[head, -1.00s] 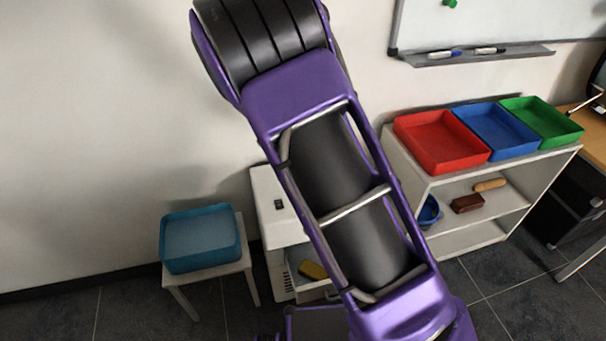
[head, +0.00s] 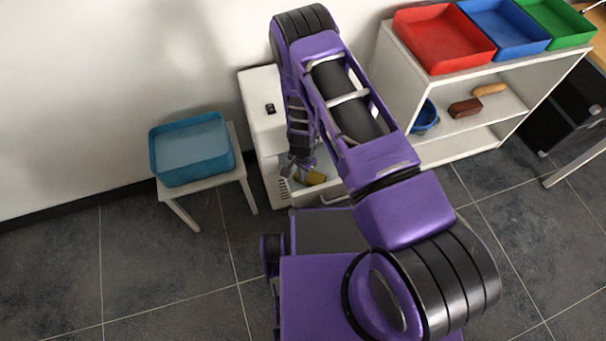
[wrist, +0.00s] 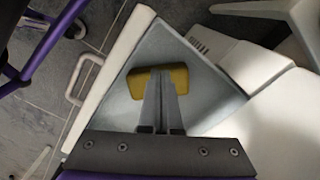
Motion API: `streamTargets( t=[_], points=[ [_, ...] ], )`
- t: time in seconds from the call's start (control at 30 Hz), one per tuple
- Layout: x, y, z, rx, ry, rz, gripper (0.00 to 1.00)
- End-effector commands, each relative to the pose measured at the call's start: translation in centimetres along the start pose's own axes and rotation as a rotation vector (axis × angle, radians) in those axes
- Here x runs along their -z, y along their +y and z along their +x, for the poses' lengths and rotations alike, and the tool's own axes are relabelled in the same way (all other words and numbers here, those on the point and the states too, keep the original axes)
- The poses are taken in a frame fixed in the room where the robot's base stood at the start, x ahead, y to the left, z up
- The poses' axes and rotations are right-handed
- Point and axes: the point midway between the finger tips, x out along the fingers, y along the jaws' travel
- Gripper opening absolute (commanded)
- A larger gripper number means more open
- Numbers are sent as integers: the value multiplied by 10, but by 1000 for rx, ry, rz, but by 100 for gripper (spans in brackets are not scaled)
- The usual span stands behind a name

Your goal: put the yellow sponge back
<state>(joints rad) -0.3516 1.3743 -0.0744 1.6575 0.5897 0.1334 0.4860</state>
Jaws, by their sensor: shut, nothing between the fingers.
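The yellow sponge (head: 316,178) lies in the pulled-out drawer (wrist: 205,75) of a low white cabinet (head: 262,115). In the wrist view the sponge (wrist: 138,84) sits on the grey drawer floor. My gripper (wrist: 163,74) points down at the sponge with its fingers shut and empty. The fingertips overlap the middle of the sponge in that view; whether they touch it I cannot tell. In the head view my gripper (head: 302,168) is at the drawer, partly hidden by my arm.
A blue tub (head: 192,150) stands on a small white stool at left. At right, a white shelf holds red (head: 443,38), blue (head: 503,28) and green (head: 556,22) trays on top, with a blue bowl (head: 425,116) and a brown block (head: 465,107) below. The drawer handle (wrist: 82,80) sticks out.

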Motion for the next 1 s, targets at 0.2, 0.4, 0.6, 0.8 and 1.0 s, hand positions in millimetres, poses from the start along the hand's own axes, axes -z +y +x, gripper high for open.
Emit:
streamTargets(
  t=[0.2,0.4,0.6,0.8,1.0],
  points=[
    [0,1,44,-1,0,0,0],
    [0,0,66,0,1,0,0],
    [0,0,71,0,1,-1,0],
    [0,0,71,0,1,-1,0],
    [6,5,71,0,2,1,0]
  ],
)
